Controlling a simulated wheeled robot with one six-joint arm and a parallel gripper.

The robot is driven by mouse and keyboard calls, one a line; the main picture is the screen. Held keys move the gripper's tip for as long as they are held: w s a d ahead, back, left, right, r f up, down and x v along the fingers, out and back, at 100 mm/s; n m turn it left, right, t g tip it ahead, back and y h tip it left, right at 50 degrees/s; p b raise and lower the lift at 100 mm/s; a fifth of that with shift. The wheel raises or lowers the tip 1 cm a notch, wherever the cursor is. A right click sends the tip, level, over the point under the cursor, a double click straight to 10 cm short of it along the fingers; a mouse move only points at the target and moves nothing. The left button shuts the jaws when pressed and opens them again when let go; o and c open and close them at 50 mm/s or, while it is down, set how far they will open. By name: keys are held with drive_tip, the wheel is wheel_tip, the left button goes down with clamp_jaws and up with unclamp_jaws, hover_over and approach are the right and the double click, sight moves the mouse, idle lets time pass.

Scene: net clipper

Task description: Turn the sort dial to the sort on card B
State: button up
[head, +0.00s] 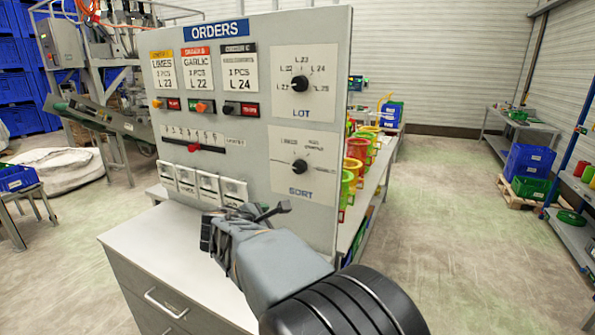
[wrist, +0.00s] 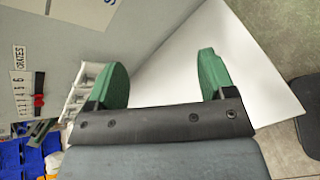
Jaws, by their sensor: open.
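The sort dial (head: 300,166) is a dark knob on a white plate marked SORT, low on the right of the grey orders panel (head: 255,120). Its pointer seems to lie roughly sideways; the small labels around it are hard to read. Card B (head: 198,68) is the middle, red-topped card and reads GARLIC, 1 PCS, L 22. My gripper (head: 245,213) is in front of the panel, below and left of the sort dial, apart from it. In the wrist view my gripper (wrist: 165,82) has its green fingers wide apart with nothing between them.
The lot dial (head: 299,85) sits above the sort dial. A slider with a red knob (head: 194,148), order switches (head: 202,107) and white flip tabs (head: 203,184) are on the panel's left. A white cabinet top (head: 150,240) lies below. Coloured bins (head: 357,150) stand behind right.

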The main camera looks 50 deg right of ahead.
sight(297, 169)
drive_tip(key=w+d+r+n+h+p, duration=0.1)
drive_tip(key=w+d+r+n, duration=0.1)
drive_tip(key=d, duration=0.5)
drive_tip(key=w+d+r+n+t+h+p, duration=0.1)
drive_tip(key=w+d+r+n+h, duration=0.1)
drive_tip(key=d, duration=0.4)
drive_tip(key=w+d+r+n+h+p, duration=0.1)
drive_tip(key=w+d+r+n+h, duration=0.1)
drive_tip(key=w+d+n, duration=0.2)
drive_tip(key=shift+w+d+t, duration=0.15)
drive_tip(key=shift+w+d, duration=0.15)
drive_tip(key=shift+d, duration=0.3)
drive_tip(key=shift+w+d+t, duration=0.1)
drive_tip(key=shift+w+d, duration=0.2)
drive_tip(key=shift+d, duration=0.3)
drive_tip(key=shift+w+d+t, duration=0.15)
drive_tip(key=shift+w+d, duration=0.15)
drive_tip(key=shift+d, duration=0.3)
drive_tip(key=c, duration=0.9)
